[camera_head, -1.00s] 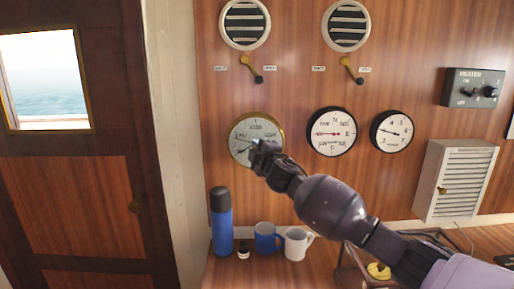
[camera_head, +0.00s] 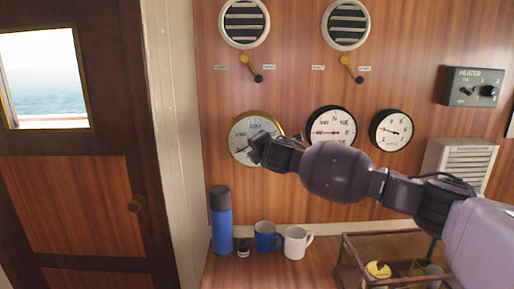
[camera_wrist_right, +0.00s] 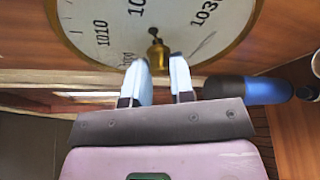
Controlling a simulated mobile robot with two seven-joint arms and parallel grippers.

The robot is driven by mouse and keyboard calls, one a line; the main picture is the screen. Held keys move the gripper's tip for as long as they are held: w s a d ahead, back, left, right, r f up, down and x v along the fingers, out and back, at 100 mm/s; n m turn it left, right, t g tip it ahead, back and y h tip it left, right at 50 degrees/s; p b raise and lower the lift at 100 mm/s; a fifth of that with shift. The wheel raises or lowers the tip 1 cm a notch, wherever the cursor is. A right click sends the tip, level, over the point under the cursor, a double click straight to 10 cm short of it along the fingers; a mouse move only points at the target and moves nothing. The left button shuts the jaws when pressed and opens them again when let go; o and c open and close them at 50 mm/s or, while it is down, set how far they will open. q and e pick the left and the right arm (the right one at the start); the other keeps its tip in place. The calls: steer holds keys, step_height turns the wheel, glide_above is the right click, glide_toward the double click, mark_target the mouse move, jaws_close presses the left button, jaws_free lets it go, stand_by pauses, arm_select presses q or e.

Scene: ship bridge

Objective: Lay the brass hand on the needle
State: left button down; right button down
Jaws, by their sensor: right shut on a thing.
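The round barometer (camera_head: 241,130) with a brass rim and pale dial hangs on the wood wall, partly covered by my right gripper (camera_head: 257,146). Its dial fills the top of the right wrist view (camera_wrist_right: 95,28), with numbers around it. A small brass knob (camera_wrist_right: 158,55) stands out from the dial between the two pale fingertips of my right gripper (camera_wrist_right: 158,66), which is shut on it. My left gripper is out of view.
Two more round dials (camera_head: 332,118) (camera_head: 391,122) hang to the right. Below stand a blue flask (camera_head: 221,225), a small bottle (camera_head: 243,250), a blue mug (camera_head: 265,238) and a white mug (camera_head: 295,243). A glass case (camera_head: 350,262) sits under my arm.

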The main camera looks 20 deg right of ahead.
steer(key=shift+n, duration=0.3)
steer(key=c, duration=1)
jaws_free()
steer(key=shift+c, duration=0.2)
steer(key=shift+s, duration=0.15)
steer(key=s+r+b, duration=0.2)
steer(key=s, duration=0.8)
steer(key=shift+s+d, duration=0.15)
steer(key=shift+d, duration=0.15)
